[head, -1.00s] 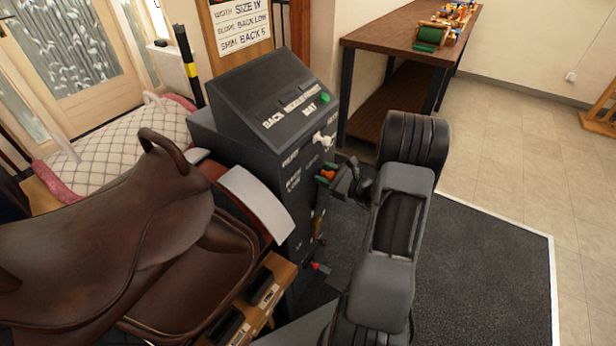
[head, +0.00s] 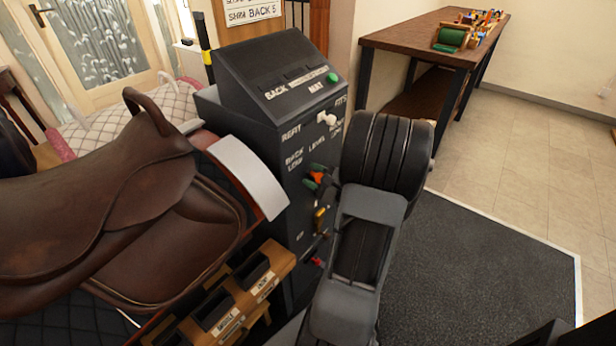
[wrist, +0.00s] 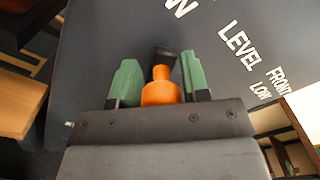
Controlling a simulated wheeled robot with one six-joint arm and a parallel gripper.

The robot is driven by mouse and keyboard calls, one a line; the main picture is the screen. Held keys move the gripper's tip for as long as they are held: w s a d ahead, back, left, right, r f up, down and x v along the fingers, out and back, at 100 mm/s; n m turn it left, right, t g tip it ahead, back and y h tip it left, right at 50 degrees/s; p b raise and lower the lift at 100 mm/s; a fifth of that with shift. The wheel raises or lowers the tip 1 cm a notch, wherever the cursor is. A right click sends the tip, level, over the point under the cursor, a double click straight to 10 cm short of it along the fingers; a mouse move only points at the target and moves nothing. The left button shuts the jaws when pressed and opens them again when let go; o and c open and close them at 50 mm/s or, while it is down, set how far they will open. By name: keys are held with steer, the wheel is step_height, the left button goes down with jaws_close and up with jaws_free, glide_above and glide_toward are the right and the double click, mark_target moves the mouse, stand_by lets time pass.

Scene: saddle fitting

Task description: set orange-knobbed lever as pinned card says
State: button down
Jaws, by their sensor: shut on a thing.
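The orange-knobbed lever (head: 317,177) is on the front of the dark cabinet (head: 276,125), below the printed words BACK LOW, LEVEL and FRONT LOW. My gripper (head: 321,177) is shut on its orange knob. In the wrist view the orange knob (wrist: 161,90) sits between the green fingertips of my gripper (wrist: 160,84), with the dark lever end behind it. The end lies near the W of a cut-off word, left of LEVEL; its exact setting I cannot tell. The pinned card (head: 253,11) is cut by the top edge; only SHIM BACK 5 reads clearly.
A white knob (head: 326,118) is above the lever; yellow (head: 320,214) and red handles are below. A brown saddle (head: 110,200) stands close at left, with labelled wooden bins (head: 235,300) beneath. A workbench (head: 425,38) is behind. The dark mat at right is clear.

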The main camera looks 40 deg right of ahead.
steer(key=shift+d+r, duration=0.1)
stand_by(0.3)
steer(key=c, duration=0.8)
jaws_free()
steer(key=s, duration=0.4)
steer(key=s+d, duration=0.1)
steer(key=s, duration=0.4)
steer(key=s+d+p, duration=0.1)
steer(key=s, duration=0.3)
steer(key=shift+s+d, duration=0.2)
steer(key=shift+s, duration=0.1)
